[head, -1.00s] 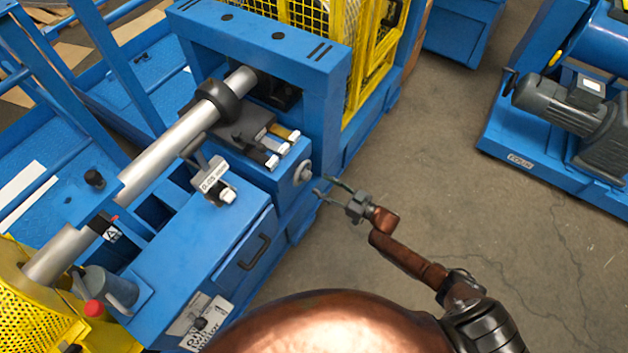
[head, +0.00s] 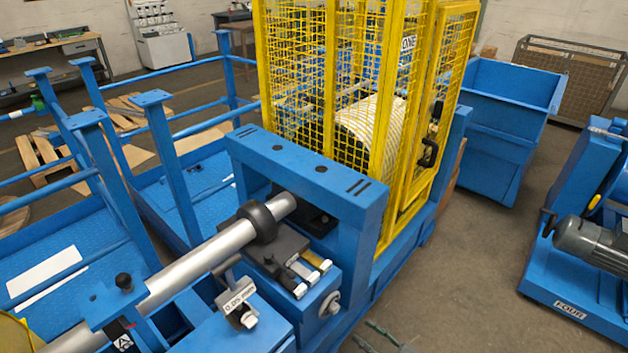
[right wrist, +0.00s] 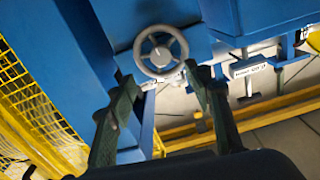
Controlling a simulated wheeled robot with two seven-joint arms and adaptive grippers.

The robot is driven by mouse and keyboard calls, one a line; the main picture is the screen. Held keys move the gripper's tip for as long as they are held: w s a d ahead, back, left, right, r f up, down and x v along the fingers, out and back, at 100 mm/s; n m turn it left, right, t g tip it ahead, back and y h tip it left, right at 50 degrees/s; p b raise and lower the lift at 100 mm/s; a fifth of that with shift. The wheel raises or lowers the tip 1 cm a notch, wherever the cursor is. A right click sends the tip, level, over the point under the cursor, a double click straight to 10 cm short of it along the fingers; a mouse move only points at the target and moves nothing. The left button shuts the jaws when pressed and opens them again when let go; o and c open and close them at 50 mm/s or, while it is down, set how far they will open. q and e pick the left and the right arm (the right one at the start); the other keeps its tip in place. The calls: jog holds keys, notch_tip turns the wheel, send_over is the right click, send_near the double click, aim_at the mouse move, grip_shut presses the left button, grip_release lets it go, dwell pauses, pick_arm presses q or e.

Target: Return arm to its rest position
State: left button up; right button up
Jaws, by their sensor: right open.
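My right gripper (head: 383,337) shows only by its fingertips at the bottom edge of the head view, over the floor just right of the blue machine. In the right wrist view its two dark fingers (right wrist: 158,92) stand apart with nothing between them. A grey handwheel (right wrist: 161,53) is beyond the fingertips, in front of a blue panel. In the head view a round grey knob (head: 330,304) sits on the side of the blue machine frame (head: 300,172), left of the gripper. The rest of my right arm is out of the head view. My left gripper is not in view.
A yellow mesh cage (head: 295,75) stands behind the frame. A steel shaft (head: 205,254) with a black collar (head: 258,223) runs through the machine. A blue bin (head: 503,125) and a blue motor stand (head: 572,285) are at right. The concrete floor (head: 465,270) between them is clear.

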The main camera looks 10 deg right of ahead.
jog(key=s+d+f+m+g+h+p, duration=0.1)
jog(key=s+d+f+m+h+p, duration=0.2)
jog(key=f, duration=0.5)
jog(key=s+d+f+g+h, duration=0.1)
jog(key=s+d+f+h, duration=0.2)
jog(key=s+d+f, duration=0.35)
jog(key=s+d+f+m+g+h+p, duration=0.1)
jog(key=s+f+g+h+p, duration=0.2)
jog(key=s+f, duration=0.95)
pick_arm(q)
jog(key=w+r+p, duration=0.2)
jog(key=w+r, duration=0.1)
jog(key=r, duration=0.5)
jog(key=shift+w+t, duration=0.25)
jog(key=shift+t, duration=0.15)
pick_arm(e)
jog(key=s+a+f+g, duration=0.1)
jog(key=s+f+g, duration=0.2)
jog(key=s, duration=0.9)
jog(key=s+a+f+g+h, duration=0.1)
jog(key=s+a+f+g, duration=0.1)
jog(key=s, duration=1.1)
jog(key=s+a+f+m+g+h, duration=0.1)
jog(key=s+f+g, duration=0.2)
jog(key=s, duration=0.9)
notch_tip(320, 180, down, 3)
jog(key=shift+s+a+r+g, duration=0.2)
jog(key=shift+s+g, duration=0.1)
jog(key=shift+g, duration=0.1)
